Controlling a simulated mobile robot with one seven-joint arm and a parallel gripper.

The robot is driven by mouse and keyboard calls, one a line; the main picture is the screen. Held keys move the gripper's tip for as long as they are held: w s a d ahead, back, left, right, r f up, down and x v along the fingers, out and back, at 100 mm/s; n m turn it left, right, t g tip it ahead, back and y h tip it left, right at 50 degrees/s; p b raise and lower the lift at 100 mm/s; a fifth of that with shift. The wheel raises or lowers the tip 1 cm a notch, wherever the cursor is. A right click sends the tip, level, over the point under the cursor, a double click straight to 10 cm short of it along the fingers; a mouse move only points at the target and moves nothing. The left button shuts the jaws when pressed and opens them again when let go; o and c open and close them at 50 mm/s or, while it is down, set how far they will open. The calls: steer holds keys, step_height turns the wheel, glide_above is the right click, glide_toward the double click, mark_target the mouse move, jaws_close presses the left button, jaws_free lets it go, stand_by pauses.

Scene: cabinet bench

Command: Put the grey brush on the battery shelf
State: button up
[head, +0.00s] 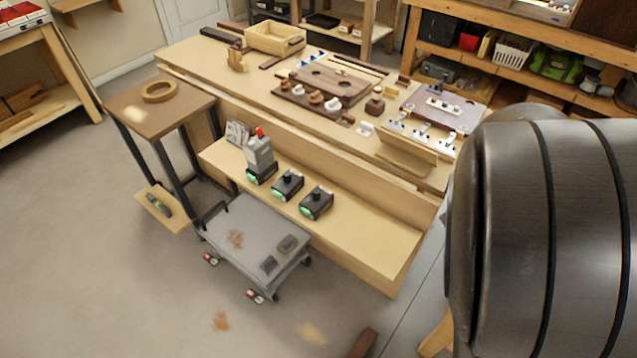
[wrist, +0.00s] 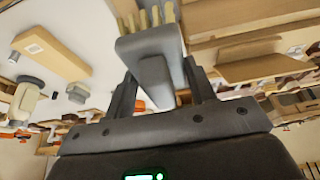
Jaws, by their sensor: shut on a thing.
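The grey brush (wrist: 152,45) is between the two dark fingers of my gripper (wrist: 160,82) in the wrist view, with its pale bristles pointing to the top of the picture. The gripper is shut on its grey body. In the head view my dark arm fills the right side, and neither gripper nor brush shows. The battery shelf (head: 370,238) is the low wooden ledge along the front of the bench. Several black units with green lights stand on its left and middle part, one bearing a grey battery (head: 259,152) with a red top. Its right end is bare.
A grey wheeled cart (head: 245,233) stands before the shelf. A small table (head: 185,105) with a wooden ring is at the left. The bench top (head: 225,70) behind holds trays, blocks and wooden parts. A brown block (head: 362,343) lies on the floor.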

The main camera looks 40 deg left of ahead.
step_height(320, 180, down, 18)
steer(key=a+f, duration=0.2)
steer(key=a, duration=0.2)
steer(key=a+f, duration=0.5)
steer(key=a, duration=0.2)
steer(key=shift+w+a+f, duration=0.1)
steer(key=shift+a+f, duration=0.1)
steer(key=shift+a, duration=0.1)
steer(key=shift+f, duration=2.05)
steer(key=shift+f, duration=0.1)
steer(key=o, duration=1)
